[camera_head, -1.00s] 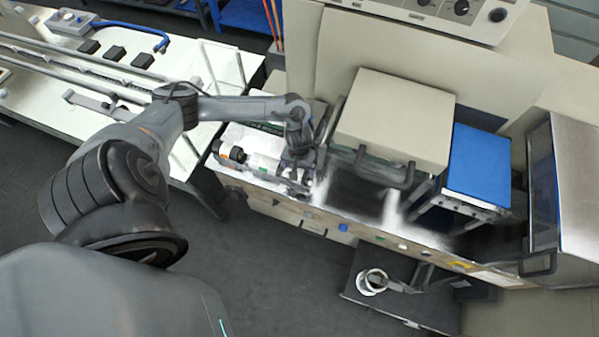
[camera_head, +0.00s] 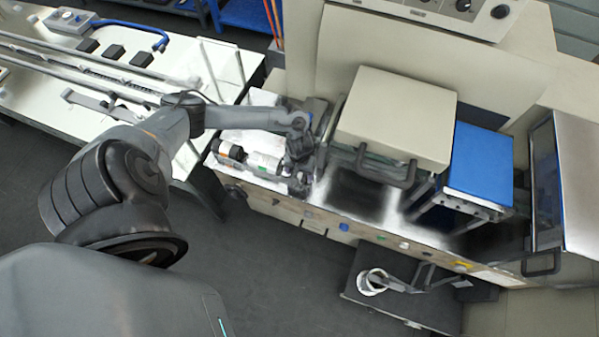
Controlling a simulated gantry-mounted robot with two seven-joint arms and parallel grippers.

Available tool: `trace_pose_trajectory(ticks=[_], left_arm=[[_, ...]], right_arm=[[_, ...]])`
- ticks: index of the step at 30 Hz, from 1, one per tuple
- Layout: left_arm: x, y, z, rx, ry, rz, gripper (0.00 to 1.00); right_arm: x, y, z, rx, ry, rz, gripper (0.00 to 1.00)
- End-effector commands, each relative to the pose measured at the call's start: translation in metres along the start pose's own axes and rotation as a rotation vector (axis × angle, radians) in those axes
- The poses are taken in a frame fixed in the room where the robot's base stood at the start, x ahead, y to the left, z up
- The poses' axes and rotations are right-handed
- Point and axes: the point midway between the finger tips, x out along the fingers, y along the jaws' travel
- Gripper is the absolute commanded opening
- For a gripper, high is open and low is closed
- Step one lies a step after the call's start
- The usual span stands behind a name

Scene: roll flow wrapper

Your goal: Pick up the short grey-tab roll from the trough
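A white roll (camera_head: 265,162) with a green mark and dark end parts lies in the trough at the left end of the machine's deck. I cannot make out a grey tab on it. My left gripper (camera_head: 299,178) points down at the right end of this roll, close beside or over it. Its fingers are dark, small and blurred against the trough, so I cannot tell whether they are open or touch the roll. My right gripper is not in view.
A cream machine cover (camera_head: 396,120) with a black handle stands just right of my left gripper. A blue-topped box (camera_head: 480,160) is further right. A white table (camera_head: 150,95) with rails and black blocks is at the left. A white ring (camera_head: 371,282) sits on a dark lower shelf.

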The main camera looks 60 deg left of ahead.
Motion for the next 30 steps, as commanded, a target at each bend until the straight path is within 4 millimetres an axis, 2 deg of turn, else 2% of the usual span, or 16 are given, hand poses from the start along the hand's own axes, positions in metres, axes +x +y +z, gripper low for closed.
trace_pose_trajectory(ticks=[1, 8, 15, 19, 30], left_arm=[[0.0, 0.0, 0.0, 0.0, 0.0, 0.0, 0.69], [0.0, 0.0, 0.0, 0.0, 0.0, 0.0, 0.34], [-0.001, 0.0, 0.0, 0.0, 0.0, 0.0, 0.33], [-0.01, 0.001, 0.0, 0.002, 0.001, 0.001, 0.33], [-0.07, 0.0, -0.001, 0.002, 0.002, 0.001, 0.33]], right_arm=[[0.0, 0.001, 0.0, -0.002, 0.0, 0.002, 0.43], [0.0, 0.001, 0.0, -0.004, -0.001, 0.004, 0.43], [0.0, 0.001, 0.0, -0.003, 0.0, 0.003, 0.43], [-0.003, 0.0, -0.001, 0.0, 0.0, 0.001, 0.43], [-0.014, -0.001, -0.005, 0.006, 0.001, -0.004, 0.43]])
